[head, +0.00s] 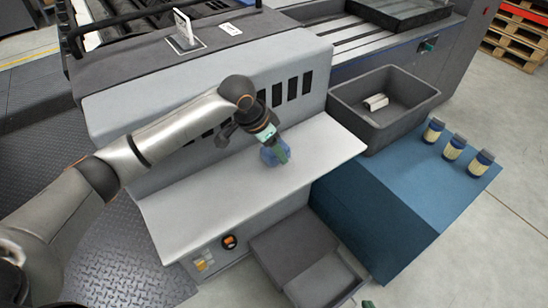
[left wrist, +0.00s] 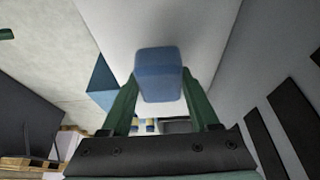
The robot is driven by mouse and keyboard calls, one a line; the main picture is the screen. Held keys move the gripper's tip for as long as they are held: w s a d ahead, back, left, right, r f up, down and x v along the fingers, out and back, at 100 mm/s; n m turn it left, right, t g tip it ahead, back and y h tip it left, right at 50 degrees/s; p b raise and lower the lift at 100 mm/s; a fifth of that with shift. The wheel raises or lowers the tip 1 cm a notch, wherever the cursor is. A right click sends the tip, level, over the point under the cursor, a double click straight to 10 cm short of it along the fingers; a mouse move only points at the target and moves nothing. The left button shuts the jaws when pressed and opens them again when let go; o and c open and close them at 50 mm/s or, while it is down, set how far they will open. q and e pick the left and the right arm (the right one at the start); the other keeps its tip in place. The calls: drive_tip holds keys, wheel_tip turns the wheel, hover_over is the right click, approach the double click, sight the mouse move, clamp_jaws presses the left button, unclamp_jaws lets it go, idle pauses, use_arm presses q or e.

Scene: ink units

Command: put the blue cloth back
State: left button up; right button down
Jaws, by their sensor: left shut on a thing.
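The blue cloth (head: 268,157) looks like a compact, rounded blue bundle. It is at the fingertips of my left gripper (head: 281,150), over the light grey ledge (head: 190,205) of the machine. I cannot tell whether it touches the ledge. In the left wrist view the cloth (left wrist: 158,72) sits between the two green fingers of my left gripper (left wrist: 160,95), which is shut on it. Only a small green tip of what seems to be my right gripper (head: 368,304) shows at the bottom edge of the head view; its jaws cannot be judged.
A dark grey bin (head: 408,116) with a pale object (head: 375,102) inside stands on the blue bench (head: 375,200), right of the ledge. Three blue jars with pale labels (head: 453,148) stand along the bench's right side. A grey tray (head: 325,285) is below the ledge. The ledge is otherwise clear.

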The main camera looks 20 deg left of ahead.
sight(274, 158)
use_arm(q)
drive_tip(key=shift+a+f, duration=0.1)
drive_tip(key=shift+f, duration=1.6)
drive_tip(key=shift+f, duration=0.15)
drive_tip(key=o, duration=1.3)
drive_tip(key=p+v, duration=0.1)
drive_tip(key=v, duration=1.1)
drive_tip(key=shift+w, duration=0.1)
